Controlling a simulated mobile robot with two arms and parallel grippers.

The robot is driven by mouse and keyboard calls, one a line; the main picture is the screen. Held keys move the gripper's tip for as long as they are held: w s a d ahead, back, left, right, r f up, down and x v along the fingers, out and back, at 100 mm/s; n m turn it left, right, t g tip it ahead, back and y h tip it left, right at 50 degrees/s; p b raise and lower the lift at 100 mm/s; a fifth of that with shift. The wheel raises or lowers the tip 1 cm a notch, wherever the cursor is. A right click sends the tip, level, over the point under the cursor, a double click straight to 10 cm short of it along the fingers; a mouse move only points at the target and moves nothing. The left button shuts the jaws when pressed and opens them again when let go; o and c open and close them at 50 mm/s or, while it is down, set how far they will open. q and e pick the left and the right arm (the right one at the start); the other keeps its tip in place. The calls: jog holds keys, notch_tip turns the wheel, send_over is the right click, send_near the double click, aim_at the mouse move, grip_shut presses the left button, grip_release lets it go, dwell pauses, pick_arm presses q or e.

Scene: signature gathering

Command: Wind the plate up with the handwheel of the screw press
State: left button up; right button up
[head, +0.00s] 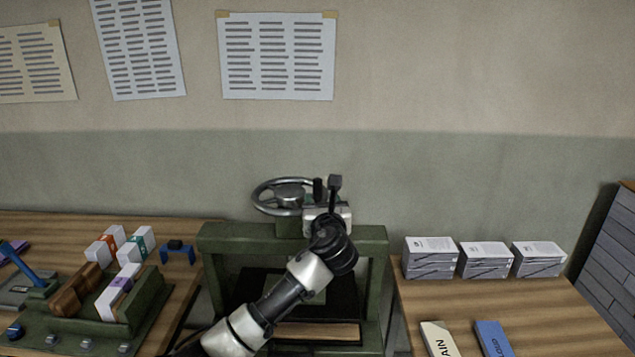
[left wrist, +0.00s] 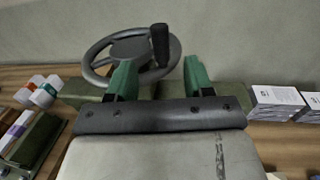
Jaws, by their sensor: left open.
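The grey handwheel (head: 262,207) sits on top of the green screw press (head: 222,238) in the head view. It also shows in the left wrist view (left wrist: 93,55). Its black upright handle (left wrist: 159,45) stands on the rim, seen between my green fingertips and beyond them. My left gripper (head: 327,194) is at the right side of the wheel. In the wrist view it (left wrist: 161,78) is open, with a finger on each side of the handle. I cannot tell whether either finger touches it. The press's inside is dark and partly covered by my left arm, so the plate's height is unclear.
Left table: a green rack (head: 150,300) with white stamps or boxes, and a blue holder (head: 178,253). Right table: several grey packets (head: 431,258), a cream block (head: 440,340) and a blue block (head: 492,338). Papers (head: 277,55) hang on the wall behind.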

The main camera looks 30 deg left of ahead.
aim_at(318, 189)
pick_arm(q)
jog(key=p+x, duration=0.2)
jog(key=x, duration=0.6)
jog(key=shift+w, duration=0.1)
jog(key=shift+f+x, duration=0.2)
jog(key=shift+x, duration=0.75)
jog(key=shift+c, duration=0.2)
grip_shut()
